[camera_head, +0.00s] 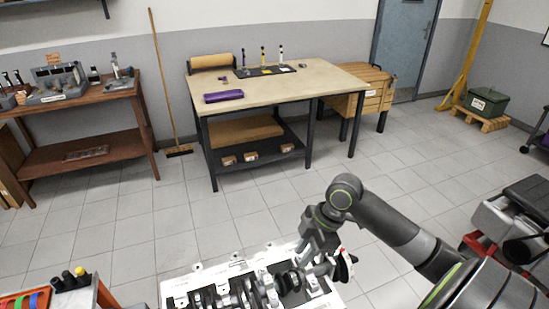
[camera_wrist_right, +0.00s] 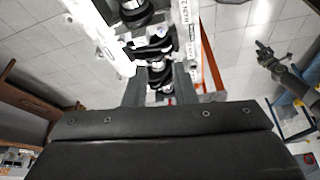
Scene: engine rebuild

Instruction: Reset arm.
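My right arm comes in from the right in the head view and bends down to the engine block. My right gripper (camera_head: 308,272) is low over the block's right end. In the right wrist view its two fingers (camera_wrist_right: 160,88) stand apart, with dark crank parts (camera_wrist_right: 158,72) visible beyond the gap. I see nothing clearly clamped between them. The pale engine block (camera_head: 178,290) is cut off by the lower edge of the head view. A dark jointed arm (camera_wrist_right: 286,72) at the right of the wrist view may be my left one; its fingers are too small to read.
A workbench (camera_head: 330,82) with a purple item (camera_head: 223,97) stands at the back. A brown shelf bench (camera_head: 88,98) is at the left. A cart with coloured parts (camera_head: 25,302) is at the lower left. Grey equipment (camera_head: 510,215) stands at the right. The tiled floor between is clear.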

